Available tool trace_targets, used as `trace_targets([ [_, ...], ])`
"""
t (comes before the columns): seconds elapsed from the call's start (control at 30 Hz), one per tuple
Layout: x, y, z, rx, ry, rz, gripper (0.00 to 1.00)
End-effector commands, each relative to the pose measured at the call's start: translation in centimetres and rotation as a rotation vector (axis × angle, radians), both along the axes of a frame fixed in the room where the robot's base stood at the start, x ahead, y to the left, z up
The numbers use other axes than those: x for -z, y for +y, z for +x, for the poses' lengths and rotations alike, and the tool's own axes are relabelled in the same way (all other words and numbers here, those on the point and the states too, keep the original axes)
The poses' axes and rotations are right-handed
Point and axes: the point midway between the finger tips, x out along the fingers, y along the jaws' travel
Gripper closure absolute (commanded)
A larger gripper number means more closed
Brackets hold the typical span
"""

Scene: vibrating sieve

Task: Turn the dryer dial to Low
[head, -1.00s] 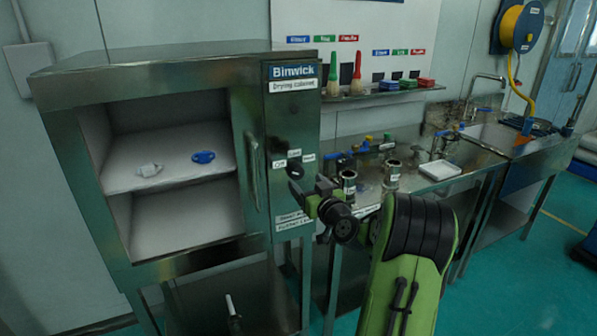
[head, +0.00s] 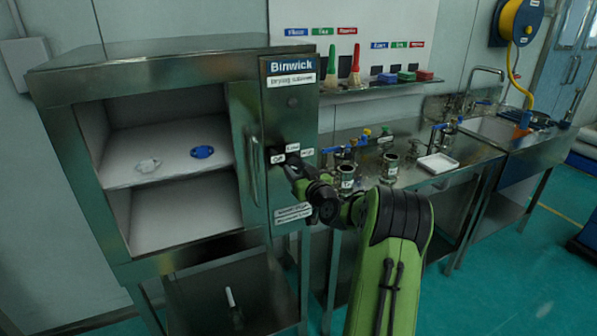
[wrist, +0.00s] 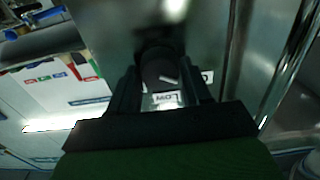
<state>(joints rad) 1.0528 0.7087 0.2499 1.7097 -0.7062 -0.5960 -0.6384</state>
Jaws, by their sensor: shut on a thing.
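The drying cabinet's control panel (head: 291,105) carries small Off (head: 277,159), Low (head: 292,147) and High (head: 307,153) labels. The dark round dial (wrist: 160,65) is between my fingers in the wrist view, with a short white mark on its face. The mark slants toward the label at the right (wrist: 207,76), away from the Low label (wrist: 163,98), which appears upside down there. My gripper (head: 291,170) is shut on the dial at the panel. In the head view my gripper mostly hides the dial.
The cabinet (head: 165,62) is open-fronted, with a white and a blue piece on its upper shelf. Its vertical handle (head: 253,170) stands out left of the panel. A steel bench (head: 460,150) with cans, valves and a white tray lies to the right.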

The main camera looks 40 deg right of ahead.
Motion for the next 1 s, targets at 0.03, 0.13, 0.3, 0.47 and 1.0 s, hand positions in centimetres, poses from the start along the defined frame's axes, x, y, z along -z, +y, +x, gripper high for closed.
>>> trace_targets([
  [0.03, 0.0, 0.0, -0.01, 0.0, -0.001, 0.002, 0.82],
  [0.13, 0.01, 0.01, -0.02, 0.0, -0.004, 0.012, 0.82],
  [0.3, 0.04, 0.01, -0.02, 0.0, -0.019, 0.064, 0.82],
  [0.47, 0.08, 0.0, -0.02, 0.0, -0.048, 0.162, 0.82],
  [1.0, 0.0, -0.04, -0.04, 0.001, -0.187, 0.64, 0.82],
])
